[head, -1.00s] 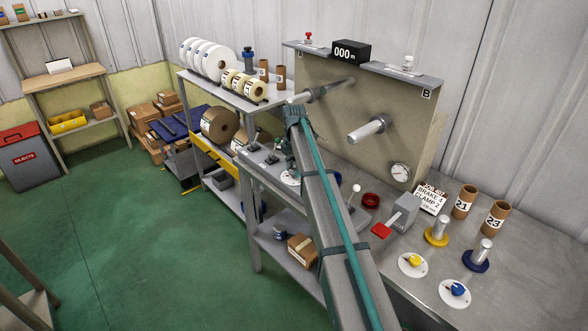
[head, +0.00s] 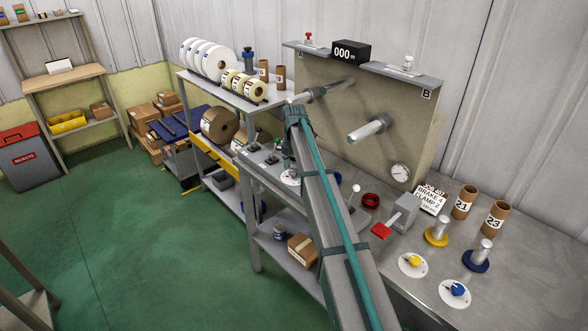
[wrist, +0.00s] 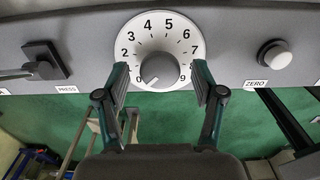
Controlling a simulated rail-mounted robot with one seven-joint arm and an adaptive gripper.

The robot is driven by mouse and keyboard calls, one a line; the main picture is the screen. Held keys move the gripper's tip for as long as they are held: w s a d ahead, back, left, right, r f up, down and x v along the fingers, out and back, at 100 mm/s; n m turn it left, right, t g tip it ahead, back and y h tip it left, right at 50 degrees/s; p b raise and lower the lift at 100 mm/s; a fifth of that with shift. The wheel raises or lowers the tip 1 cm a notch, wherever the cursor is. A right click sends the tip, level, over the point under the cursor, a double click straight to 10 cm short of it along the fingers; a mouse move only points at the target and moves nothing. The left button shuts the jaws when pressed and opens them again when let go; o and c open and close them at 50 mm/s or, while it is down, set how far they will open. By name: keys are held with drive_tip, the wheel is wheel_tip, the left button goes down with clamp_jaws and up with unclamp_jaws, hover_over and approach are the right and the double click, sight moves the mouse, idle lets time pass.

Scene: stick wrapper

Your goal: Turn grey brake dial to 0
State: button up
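The grey brake dial (wrist: 162,70) is a round grey knob on a white disc (wrist: 138,33) with black numbers; 2 to 9 are legible, and the lower left of the disc is partly hidden. A small light mark shows at the knob's lower left; which number it points at is unclear. My gripper (wrist: 160,82) is open, one finger on each side of the knob and apart from it, over the disc's edges. In the head view a white disc (head: 290,178) on the bench is partly covered by my arm.
A black lever by the PRESS label (wrist: 42,62) sits left of the dial, and a white ZERO button (wrist: 274,55) sits to its right. In the head view, yellow (head: 414,261) and blue (head: 457,289) dials lie on the bench at the front right.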

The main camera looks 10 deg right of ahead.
sight(294, 170)
wheel_tip(294, 170, up, 12)
idle(0.7)
